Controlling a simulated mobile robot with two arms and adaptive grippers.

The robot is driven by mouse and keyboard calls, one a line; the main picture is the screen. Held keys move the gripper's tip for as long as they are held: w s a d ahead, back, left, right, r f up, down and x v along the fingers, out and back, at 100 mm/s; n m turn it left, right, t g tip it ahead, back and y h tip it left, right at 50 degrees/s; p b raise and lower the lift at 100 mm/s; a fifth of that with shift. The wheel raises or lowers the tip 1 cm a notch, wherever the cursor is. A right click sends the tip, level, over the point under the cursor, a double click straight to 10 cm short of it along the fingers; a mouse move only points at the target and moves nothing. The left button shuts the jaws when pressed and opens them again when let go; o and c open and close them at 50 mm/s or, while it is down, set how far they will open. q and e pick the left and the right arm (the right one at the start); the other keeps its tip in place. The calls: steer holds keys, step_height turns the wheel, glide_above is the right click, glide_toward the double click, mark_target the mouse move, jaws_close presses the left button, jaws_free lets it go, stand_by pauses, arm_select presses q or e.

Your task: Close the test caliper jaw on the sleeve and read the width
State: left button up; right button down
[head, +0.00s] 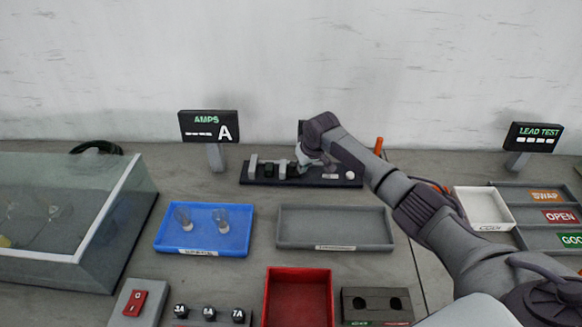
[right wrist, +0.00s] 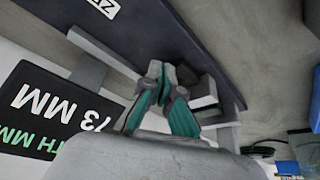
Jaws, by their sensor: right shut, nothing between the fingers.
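The test caliper (head: 315,178) is a dark base at the back middle of the bench. Two upright light grey jaws, a left one (head: 253,167) and a right one (head: 282,169), stand on it. A small dark piece (head: 268,170), possibly the sleeve, sits between them; I cannot tell whether both jaws touch it. My right gripper (head: 301,160) is shut and empty, just right of the right jaw. In the right wrist view its fingertips (right wrist: 160,72) are together beside a dark and grey block (right wrist: 203,90). The width display (right wrist: 45,110) is partly cut off; "73 MM" is readable. My left gripper is out of view.
A blue tray (head: 175,246) with two clear pieces and an empty grey tray (head: 335,243) lie in front of the caliper. A white tray (head: 483,222) and labelled bins lie right.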

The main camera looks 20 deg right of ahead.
mark_target(285, 167)
steer(key=shift+w+a+b, duration=0.1)
steer(key=shift+w+a, duration=0.25)
steer(key=shift+a, duration=0.35)
steer(key=shift+w+a+b, duration=0.15)
steer(key=shift+w+a, duration=0.2)
steer(key=shift+a, duration=0.4)
steer(key=shift+w+a+b, duration=0.1)
steer(key=shift+w+a, duration=0.25)
steer(key=shift+a, duration=0.35)
steer(key=shift+a+r, duration=0.1)
steer(key=shift+a, duration=0.1)
steer(key=shift+w+a, duration=0.1)
steer(key=shift+d+p, duration=0.35)
steer(key=shift+p, duration=0.25)
steer(key=shift+s+d, duration=0.2)
steer(key=shift+s, duration=0.05)
steer(key=shift+r, duration=0.2)
step_height(285, 167, up, 7)
steer(key=p, duration=0.7)
steer(key=shift+s+d+f, duration=0.1)
steer(key=shift+d+f, duration=0.05)
steer(key=shift+f, duration=0.05)
